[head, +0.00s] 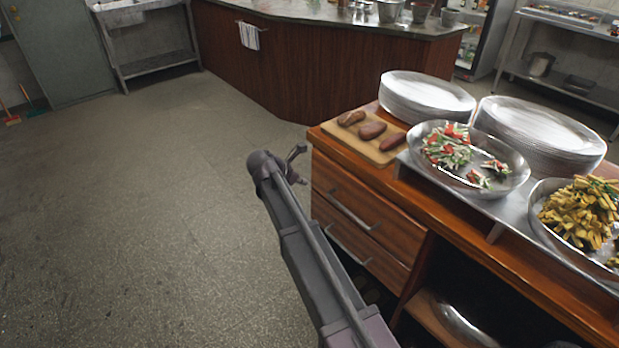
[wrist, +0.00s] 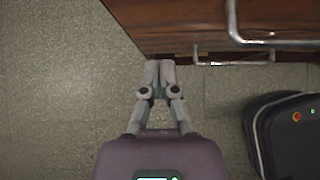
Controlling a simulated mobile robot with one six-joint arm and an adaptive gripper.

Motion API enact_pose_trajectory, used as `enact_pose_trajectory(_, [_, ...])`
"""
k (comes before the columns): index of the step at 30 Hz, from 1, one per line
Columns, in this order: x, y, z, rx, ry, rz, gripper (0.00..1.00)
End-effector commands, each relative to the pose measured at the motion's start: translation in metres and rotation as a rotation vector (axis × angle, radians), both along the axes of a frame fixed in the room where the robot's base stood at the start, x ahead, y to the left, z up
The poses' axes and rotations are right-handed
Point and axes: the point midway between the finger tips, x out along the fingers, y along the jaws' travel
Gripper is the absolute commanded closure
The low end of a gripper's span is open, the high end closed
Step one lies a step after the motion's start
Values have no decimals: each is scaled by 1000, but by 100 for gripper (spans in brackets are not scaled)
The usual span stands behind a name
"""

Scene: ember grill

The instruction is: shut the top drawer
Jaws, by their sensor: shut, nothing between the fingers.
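The wooden cabinet (head: 456,228) has two drawers on its left front. The top drawer (head: 368,208) has a metal bar handle (head: 352,213) and looks nearly flush with the cabinet; I cannot tell whether a small gap is left. The lower drawer (head: 363,255) sits below it with a similar handle. My gripper (head: 297,166) is beside the drawers' left end, out in front of them, and looks empty. In the wrist view my gripper (wrist: 159,68) has its fingertips together, just left of the lower handle (wrist: 235,63) and below-left of the upper handle (wrist: 270,43).
A cutting board (head: 361,143) with several pieces of meat lies above the drawers. Plate stacks (head: 427,97) and a salad bowl (head: 468,172) stand on the top. An open shelf (head: 440,318) is right of the drawers. The floor (head: 150,220) to the left is clear.

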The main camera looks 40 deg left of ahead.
Motion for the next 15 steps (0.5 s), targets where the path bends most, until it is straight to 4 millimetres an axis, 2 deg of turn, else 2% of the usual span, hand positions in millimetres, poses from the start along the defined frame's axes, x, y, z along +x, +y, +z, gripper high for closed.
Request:
enact_pose_trajectory(1, [-5,0,9,0,0,0,100])
enact_pose_trajectory(15, [-38,7,44,0,0,-3,100])
